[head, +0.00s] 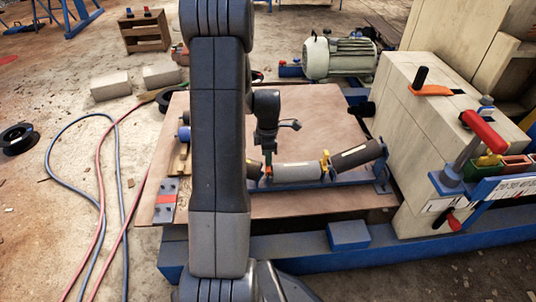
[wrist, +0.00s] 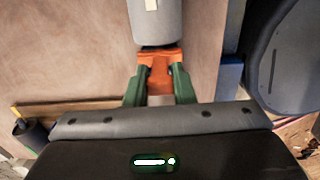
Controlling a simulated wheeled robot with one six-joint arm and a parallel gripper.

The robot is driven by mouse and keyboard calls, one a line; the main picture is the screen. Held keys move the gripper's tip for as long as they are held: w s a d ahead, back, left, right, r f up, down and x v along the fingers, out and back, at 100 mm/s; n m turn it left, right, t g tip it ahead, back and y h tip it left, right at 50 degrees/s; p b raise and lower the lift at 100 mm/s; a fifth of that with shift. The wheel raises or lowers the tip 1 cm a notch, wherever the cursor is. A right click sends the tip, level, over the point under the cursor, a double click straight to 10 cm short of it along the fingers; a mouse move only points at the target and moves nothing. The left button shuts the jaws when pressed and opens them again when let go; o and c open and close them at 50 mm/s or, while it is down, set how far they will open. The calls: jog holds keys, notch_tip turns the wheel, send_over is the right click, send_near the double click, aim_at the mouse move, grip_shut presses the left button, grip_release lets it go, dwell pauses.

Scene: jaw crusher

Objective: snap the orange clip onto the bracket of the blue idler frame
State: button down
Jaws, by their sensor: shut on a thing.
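The orange clip (wrist: 160,62) sits between the green fingers of my gripper (wrist: 158,72) in the wrist view, and the gripper is shut on it. The clip's far edge is at the near end of a grey roller (wrist: 157,22); I cannot tell whether they touch. In the head view my gripper (head: 267,160) points down at the left end of the middle roller (head: 297,173) of the blue idler frame (head: 345,183). Only a sliver of orange shows there. The bracket under the clip is hidden, so I cannot tell whether the clip is seated.
A yellow piece (head: 325,162) stands between the middle roller and the tilted brown roller (head: 355,155). The frame lies on a brown board (head: 315,107). A crusher body (head: 410,125) stands to the right. My arm hides part of the board's left side.

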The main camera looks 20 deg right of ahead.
jog(key=shift+f, duration=0.6)
jog(key=shift+r, duration=0.15)
jog(key=shift+r+p, duration=0.6)
jog(key=shift+r, duration=0.4)
jog(key=shift+p, duration=0.3)
dwell(0.9)
jog(key=shift+f+b, duration=0.7)
jog(key=shift+f, duration=0.45)
jog(key=c, duration=1.1)
grip_release()
jog(key=shift+r, duration=0.1)
jog(key=shift+c, duration=0.2)
notch_tip(320, 180, up, 14)
jog(key=p, duration=0.4)
jog(key=shift+p, duration=0.4)
